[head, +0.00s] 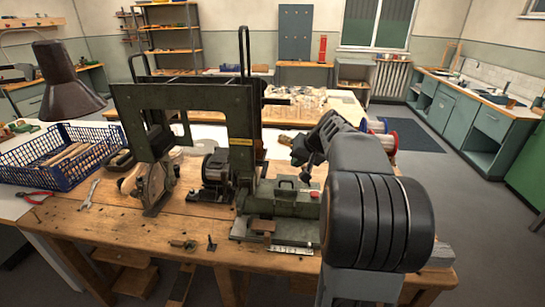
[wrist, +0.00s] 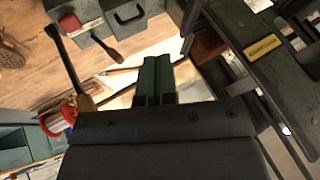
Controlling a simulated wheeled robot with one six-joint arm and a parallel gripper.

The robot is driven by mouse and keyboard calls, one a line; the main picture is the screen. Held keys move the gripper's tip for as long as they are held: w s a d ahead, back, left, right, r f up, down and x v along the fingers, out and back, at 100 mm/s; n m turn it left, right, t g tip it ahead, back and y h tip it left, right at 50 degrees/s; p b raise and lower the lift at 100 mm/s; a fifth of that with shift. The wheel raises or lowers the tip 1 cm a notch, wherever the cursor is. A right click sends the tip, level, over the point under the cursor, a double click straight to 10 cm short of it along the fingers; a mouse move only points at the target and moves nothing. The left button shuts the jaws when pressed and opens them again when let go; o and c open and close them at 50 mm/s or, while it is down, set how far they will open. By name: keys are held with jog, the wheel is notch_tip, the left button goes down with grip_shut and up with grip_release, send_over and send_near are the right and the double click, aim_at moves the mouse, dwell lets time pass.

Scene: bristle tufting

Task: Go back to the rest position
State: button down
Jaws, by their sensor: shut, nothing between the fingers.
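My gripper (wrist: 155,78) shows in the wrist view with its two green fingers side by side, shut and with nothing between them. In the head view my arm rises from the lower right, and its end is beside the green tufting machine (head: 285,200), above the bench. The fingertips are hard to make out there, partly hidden by my own arm. The machine has a tall dark frame (head: 185,100) at its left and a red button (head: 314,195) on its low body.
The wooden bench (head: 110,225) carries a blue crate (head: 65,180) of wooden pieces, a wrench (head: 90,193) and red-handled pliers (head: 35,197) at the left. A dark lamp (head: 65,85) hangs over the crate. Red-ended spools (head: 385,140) stand behind my arm. Floor at the right is clear.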

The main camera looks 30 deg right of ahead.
jog(key=shift+s+r, duration=0.15)
jog(key=s+a+f+m+g, duration=0.1)
jog(key=s+a+f+g, duration=0.1)
jog(key=s+f, duration=0.3)
jog(key=s+a+f+n+h, duration=0.1)
jog(key=s+a+f+n, duration=0.1)
jog(key=s+a, duration=0.4)
jog(key=s+a+f+n+g+h, duration=0.1)
jog(key=s+a+n, duration=0.4)
jog(key=a, duration=0.8)
jog(key=shift+s+a+f+g, duration=0.15)
jog(key=shift+s+f+g, duration=0.25)
jog(key=shift+s, duration=0.65)
